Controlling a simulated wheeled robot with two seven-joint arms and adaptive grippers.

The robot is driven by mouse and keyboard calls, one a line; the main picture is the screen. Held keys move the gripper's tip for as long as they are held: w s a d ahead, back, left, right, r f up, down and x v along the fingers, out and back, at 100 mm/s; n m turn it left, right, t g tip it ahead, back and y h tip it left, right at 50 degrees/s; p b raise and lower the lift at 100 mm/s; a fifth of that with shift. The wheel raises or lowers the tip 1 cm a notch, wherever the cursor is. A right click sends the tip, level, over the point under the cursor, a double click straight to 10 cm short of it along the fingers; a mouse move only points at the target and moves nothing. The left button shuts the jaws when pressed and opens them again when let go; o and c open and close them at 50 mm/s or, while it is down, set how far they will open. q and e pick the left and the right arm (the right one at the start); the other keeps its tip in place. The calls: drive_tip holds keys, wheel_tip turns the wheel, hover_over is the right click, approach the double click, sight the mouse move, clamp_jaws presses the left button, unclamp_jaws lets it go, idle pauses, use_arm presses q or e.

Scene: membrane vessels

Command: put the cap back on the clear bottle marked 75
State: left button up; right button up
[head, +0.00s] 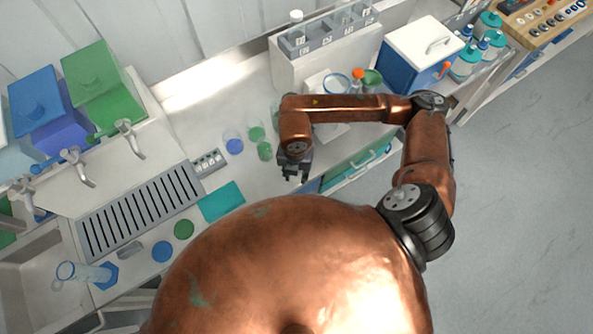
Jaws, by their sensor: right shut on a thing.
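My right gripper (294,173) hangs fingers down near the front edge of the white bench, right of the small clear vessels. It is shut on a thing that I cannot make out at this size. Several bottles with teal or blue caps (465,62) stand at the far right end of the bench. No 75 mark can be read on any vessel, so I cannot tell which is the clear bottle. I cannot pick out a loose bottle cap. My left gripper is not in view.
Small clear vessels with blue and green bottoms (234,144) stand left of my right gripper. A teal mat (221,202), a grey drain grille (140,214) and a clear cylinder (82,272) are further left. A white and blue box (418,54) stands behind my right arm.

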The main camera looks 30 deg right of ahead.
idle(0.3)
drive_tip(key=n, duration=0.2)
drive_tip(key=w+n+b, duration=0.1)
drive_tip(key=n, duration=0.3)
drive_tip(key=shift+w+d+f, duration=0.1)
drive_tip(key=shift+w+d, duration=0.15)
use_arm(q)
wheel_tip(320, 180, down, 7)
drive_tip(key=b, duration=0.6)
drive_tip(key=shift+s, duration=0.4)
use_arm(e)
drive_tip(key=w+d+r+m, duration=0.1)
drive_tip(key=w+m, duration=0.2)
drive_tip(key=m, duration=1.4)
drive_tip(key=w+d+r+m, duration=0.1)
drive_tip(key=w+m, duration=0.3)
drive_tip(key=m, duration=1.2)
drive_tip(key=shift+w+m, duration=0.25)
drive_tip(key=shift+m, duration=0.15)
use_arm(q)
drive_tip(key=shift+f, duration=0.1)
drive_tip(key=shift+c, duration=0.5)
